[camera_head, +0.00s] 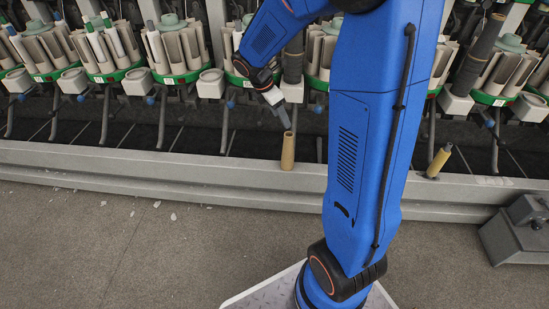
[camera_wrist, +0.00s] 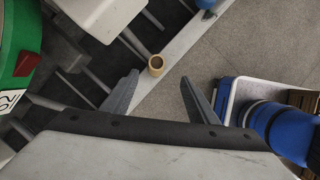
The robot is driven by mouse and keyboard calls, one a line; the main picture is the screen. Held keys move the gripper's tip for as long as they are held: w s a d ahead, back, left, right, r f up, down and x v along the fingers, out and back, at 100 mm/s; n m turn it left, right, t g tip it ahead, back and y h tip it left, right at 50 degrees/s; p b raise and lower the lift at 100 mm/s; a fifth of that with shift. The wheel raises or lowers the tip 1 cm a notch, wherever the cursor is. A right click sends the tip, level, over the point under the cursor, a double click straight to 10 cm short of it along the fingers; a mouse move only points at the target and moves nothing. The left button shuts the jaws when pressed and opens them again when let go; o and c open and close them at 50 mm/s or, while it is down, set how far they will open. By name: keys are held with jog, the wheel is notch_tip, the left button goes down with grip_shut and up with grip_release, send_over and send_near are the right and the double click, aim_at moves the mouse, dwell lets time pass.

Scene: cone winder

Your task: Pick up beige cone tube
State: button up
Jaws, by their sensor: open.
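The beige cone tube (camera_head: 288,151) stands upright on the grey ledge (camera_head: 225,170) of the machine in the head view. In the wrist view the tube (camera_wrist: 156,66) shows its round open top, ahead of the fingertips and between their lines. My gripper (camera_head: 283,117) is just above the tube in the head view, pointing down toward it. In the wrist view the two fingers of my gripper (camera_wrist: 158,80) are spread apart with nothing between them. Whether a fingertip comes close to the tube's rim is hard to tell.
A yellowish tube (camera_head: 439,161) leans on the ledge at the right. Winder units with green trays (camera_head: 112,77) full of cone tubes line the back. A grey box (camera_head: 517,231) stands on the floor at right. The floor (camera_head: 110,240) at left is open, with small white scraps.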

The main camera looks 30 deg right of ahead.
aim_at(288, 135)
jog(key=x, duration=1.1)
jog(key=shift+w+a+f, duration=0.1)
jog(key=shift+f, duration=0.05)
jog(key=shift+w+x, duration=0.15)
jog(key=shift+x, duration=1.4)
jog(key=shift+w+x, duration=0.1)
jog(key=shift+x, duration=1.45)
jog(key=c, duration=1.3)
